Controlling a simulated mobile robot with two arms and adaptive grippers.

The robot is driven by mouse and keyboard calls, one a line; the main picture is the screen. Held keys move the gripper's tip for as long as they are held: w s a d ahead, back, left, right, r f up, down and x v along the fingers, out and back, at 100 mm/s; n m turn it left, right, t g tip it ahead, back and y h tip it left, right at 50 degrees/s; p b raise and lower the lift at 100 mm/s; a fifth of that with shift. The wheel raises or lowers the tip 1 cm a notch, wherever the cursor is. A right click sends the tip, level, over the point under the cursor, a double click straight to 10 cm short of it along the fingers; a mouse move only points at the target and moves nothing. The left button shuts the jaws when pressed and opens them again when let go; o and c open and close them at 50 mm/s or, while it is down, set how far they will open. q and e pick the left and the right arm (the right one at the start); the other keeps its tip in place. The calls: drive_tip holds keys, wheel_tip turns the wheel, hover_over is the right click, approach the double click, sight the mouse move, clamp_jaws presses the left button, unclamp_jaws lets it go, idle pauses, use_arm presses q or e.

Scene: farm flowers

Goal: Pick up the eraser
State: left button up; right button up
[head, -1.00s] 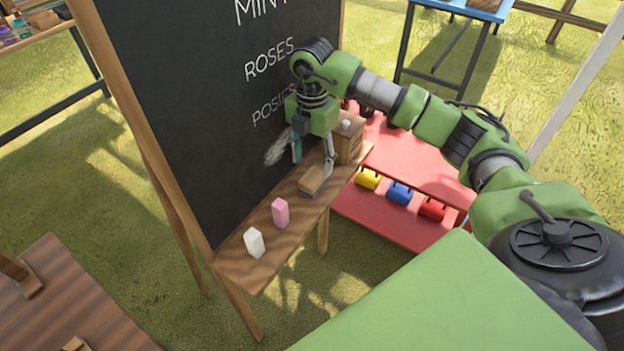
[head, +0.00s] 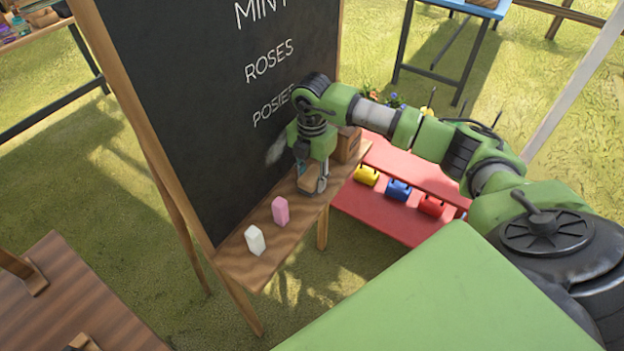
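The eraser (head: 309,180), a small block with a brown top and darker underside, is at the ledge of the chalkboard easel. My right gripper (head: 312,177) is down at the eraser, with one finger on its near right side. The other finger is partly hidden behind the block. I cannot tell whether the fingers press on it or whether it still rests on the ledge. My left gripper is not in view.
The wooden ledge (head: 238,268) also holds a pink block (head: 280,212) and a white block (head: 255,240). A wooden box (head: 348,146) stands at its far end. The chalkboard (head: 200,90) rises behind. A red shelf (head: 415,170) with coloured items is at the right.

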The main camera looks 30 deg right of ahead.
sight(312, 175)
idle(0.3)
drive_tip(key=shift+r, duration=0.45)
wheel_tip(312, 175, up, 2)
drive_tip(key=shift+r+b, duration=0.15)
drive_tip(key=shift+b, duration=0.55)
drive_tip(key=s+a+r+b, duration=0.1)
drive_tip(key=s+a+r, duration=0.8)
drive_tip(key=s, duration=0.1)
drive_tip(key=shift+a+r+b, duration=0.3)
drive_tip(key=shift+r+b, duration=0.05)
drive_tip(key=shift+r, duration=0.05)
drive_tip(key=shift+o, duration=0.6)
drive_tip(key=shift+s+a, duration=0.1)
